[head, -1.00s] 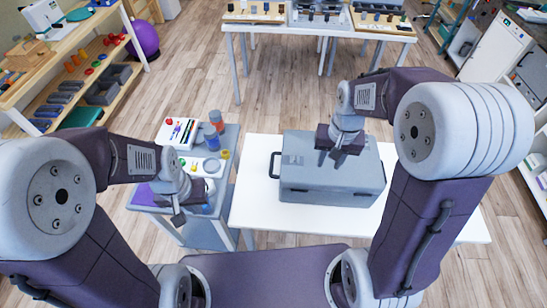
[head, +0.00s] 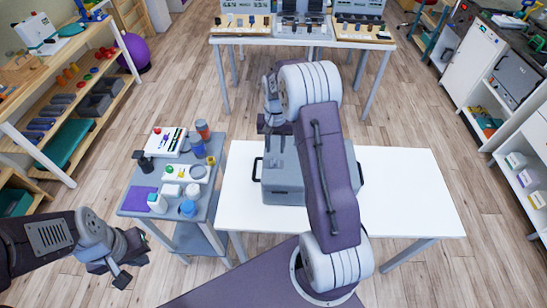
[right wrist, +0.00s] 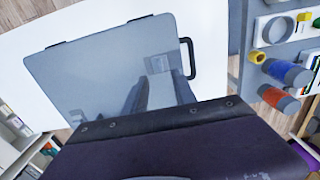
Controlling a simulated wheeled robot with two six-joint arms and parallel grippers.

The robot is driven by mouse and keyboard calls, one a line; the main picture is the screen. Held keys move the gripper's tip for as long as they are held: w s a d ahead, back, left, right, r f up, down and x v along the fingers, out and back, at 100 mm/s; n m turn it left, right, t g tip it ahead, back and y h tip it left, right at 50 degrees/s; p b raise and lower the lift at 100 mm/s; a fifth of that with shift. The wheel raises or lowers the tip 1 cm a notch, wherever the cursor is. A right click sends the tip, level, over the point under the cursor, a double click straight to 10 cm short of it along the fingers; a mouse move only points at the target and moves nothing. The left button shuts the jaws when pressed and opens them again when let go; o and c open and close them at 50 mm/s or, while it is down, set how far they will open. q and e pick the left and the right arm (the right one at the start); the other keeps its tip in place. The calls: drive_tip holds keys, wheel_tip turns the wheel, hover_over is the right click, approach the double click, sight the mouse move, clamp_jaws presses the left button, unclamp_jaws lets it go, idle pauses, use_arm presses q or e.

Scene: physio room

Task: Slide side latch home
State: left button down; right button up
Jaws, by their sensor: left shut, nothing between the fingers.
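A closed grey case (head: 284,185) lies on the white table. It has a dark handle (head: 257,170) on its left end and a dark part (head: 361,174) on its right end. In the right wrist view the case's flat lid (right wrist: 85,80) shows, with the handle (right wrist: 188,58) at the right. I cannot make out a side latch. My right gripper (head: 274,138) is over the case's far left part, pointing down, with its fingers (right wrist: 158,95) apart and empty over the lid. My left gripper (head: 118,268) is shut and empty at the lower left, away from the case.
A grey trolley (head: 131,200) with bottles, cups and small items stands left of the white table (head: 410,190). The table is clear right of the case. A long bench (head: 300,40) with boards stands behind. Shelves line both sides.

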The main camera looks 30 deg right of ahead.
sight(275, 161)
wheel_tip(275, 161, down, 7)
drive_tip(key=shift+r+p, duration=0.1)
drive_tip(key=shift+p, duration=0.55)
drive_tip(key=shift+s, duration=0.1)
clamp_jaws()
drive_tip(key=shift+a, duration=0.1)
idle(0.8)
